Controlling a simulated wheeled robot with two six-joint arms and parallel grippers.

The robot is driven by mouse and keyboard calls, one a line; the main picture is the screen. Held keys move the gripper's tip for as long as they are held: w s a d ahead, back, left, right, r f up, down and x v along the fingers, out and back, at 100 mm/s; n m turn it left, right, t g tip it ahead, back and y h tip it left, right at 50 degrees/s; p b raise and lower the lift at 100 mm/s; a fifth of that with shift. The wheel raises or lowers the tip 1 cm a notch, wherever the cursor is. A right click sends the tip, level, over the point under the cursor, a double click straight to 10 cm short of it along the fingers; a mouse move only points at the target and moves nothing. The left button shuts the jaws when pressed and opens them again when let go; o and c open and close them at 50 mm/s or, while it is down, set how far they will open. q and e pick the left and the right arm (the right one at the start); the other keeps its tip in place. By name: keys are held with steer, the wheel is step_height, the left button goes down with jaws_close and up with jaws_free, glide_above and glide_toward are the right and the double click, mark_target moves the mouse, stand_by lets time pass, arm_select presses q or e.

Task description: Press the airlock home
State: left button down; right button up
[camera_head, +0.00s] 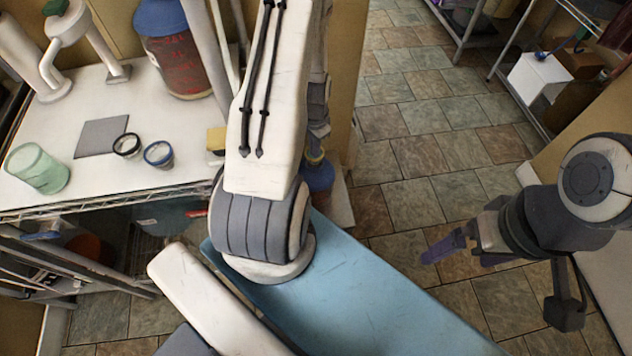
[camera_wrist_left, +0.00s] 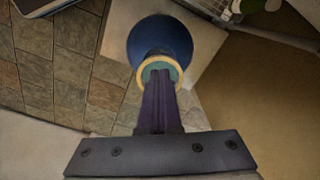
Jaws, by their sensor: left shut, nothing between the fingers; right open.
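A dark blue bucket (camera_head: 318,180) stands low beside the table, partly hidden by my left arm. The left wrist view shows the same bucket (camera_wrist_left: 135,42) from above. A yellow ring (camera_wrist_left: 145,67) with a teal centre sits on its top; I cannot tell whether this is the airlock or how deep it sits. My left gripper (camera_wrist_left: 164,72) is shut and empty, its fingertips over the teal centre; contact is unclear. In the head view the left gripper (camera_head: 318,130) points down above the bucket, mostly hidden by the arm. My right gripper (camera_head: 460,252) is open and empty, over the floor.
A white table (camera_head: 110,185) at left holds a red bucket with a blue lid (camera_head: 177,50), a green glass (camera_head: 38,168), two small cups, a grey mat (camera_head: 101,137) and a yellow block (camera_head: 216,138). The tiled floor (camera_head: 420,150) is clear; a shelf with boxes stands at right.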

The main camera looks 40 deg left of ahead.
arm_select(q)
steer(key=shift+f+b, duration=0.35)
steer(key=shift+f, duration=0.3)
stand_by(0.7)
steer(key=shift+r+p, duration=0.4)
stand_by(0.4)
step_height(320, 180, up, 9)
steer(key=p, duration=0.7)
steer(key=shift+r+p, duration=0.15)
steer(key=shift+p, duration=0.2)
stand_by(0.3)
stand_by(0.4)
steer(key=d+r+m, duration=0.3)
steer(key=d+r, duration=1.4)
steer(key=d, duration=0.4)
steer(key=s+d+r+m, duration=0.1)
steer(key=s+d+r, duration=0.3)
steer(key=s, duration=0.4)
steer(key=s+d+r+m+h, duration=0.1)
steer(key=s+d+r, duration=0.4)
steer(key=s, duration=0.3)
steer(key=shift+s+d+r, duration=0.2)
steer(key=shift+d+r, duration=0.05)
steer(key=shift+d, duration=0.1)
